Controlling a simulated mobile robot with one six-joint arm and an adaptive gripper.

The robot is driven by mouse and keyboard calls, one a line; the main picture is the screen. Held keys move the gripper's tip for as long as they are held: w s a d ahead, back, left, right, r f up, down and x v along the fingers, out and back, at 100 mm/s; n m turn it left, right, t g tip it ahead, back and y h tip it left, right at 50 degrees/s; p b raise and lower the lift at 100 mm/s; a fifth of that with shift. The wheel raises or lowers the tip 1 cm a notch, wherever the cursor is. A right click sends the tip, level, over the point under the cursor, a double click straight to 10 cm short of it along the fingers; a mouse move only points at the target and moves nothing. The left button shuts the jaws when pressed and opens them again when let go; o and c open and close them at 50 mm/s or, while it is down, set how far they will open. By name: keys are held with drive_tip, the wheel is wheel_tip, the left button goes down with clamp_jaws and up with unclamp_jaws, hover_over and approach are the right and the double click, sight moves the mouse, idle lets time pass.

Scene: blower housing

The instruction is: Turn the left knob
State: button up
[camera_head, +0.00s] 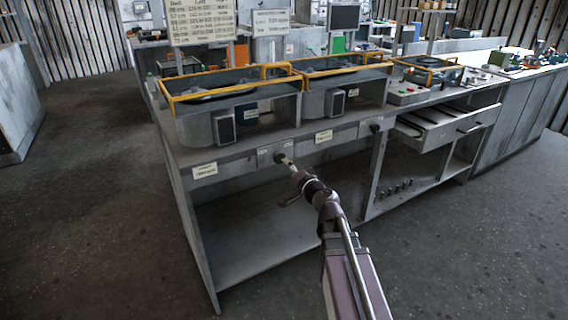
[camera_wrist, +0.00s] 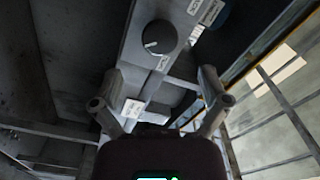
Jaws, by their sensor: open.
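The left knob (camera_head: 279,157) is a dark round knob on the front edge of the workbench. In the wrist view the knob (camera_wrist: 160,37) is round and dark with a pale pointer line, ahead of my fingertips and beyond the gap between them. My gripper (camera_head: 291,168) is right in front of the left knob in the head view; whether they touch cannot be told there. In the wrist view my gripper (camera_wrist: 161,85) has its two fingers spread wide with nothing between them. A second dark knob (camera_head: 375,127) is farther right on the same front edge.
The workbench (camera_head: 237,152) carries yellow-framed blower housings (camera_head: 232,84). A paper label (camera_head: 204,170) is left of the knob and another label (camera_head: 324,136) right of it. An open drawer (camera_head: 436,132) juts out at the right. The floor (camera_head: 478,238) in front is clear.

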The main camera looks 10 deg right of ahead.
drive_tip(key=v, duration=0.4)
drive_tip(key=shift+s+d, duration=0.15)
drive_tip(key=shift+s, duration=0.15)
drive_tip(key=s+a+f+n+g+y, duration=0.2)
drive_tip(key=s+a+f+n+g, duration=0.4)
drive_tip(key=a+f+n+g, duration=0.4)
drive_tip(key=s+d+f+g+h, duration=0.65)
drive_tip(key=s+f+h, duration=0.2)
drive_tip(key=s, duration=0.35)
wheel_tip(320, 180, up, 26)
drive_tip(key=p, duration=2.6)
drive_tip(key=shift+w+r+m+g+y+p, duration=0.15)
drive_tip(key=shift+r+m+g+y+p, duration=0.05)
drive_tip(key=shift+m+g+y+p, duration=0.2)
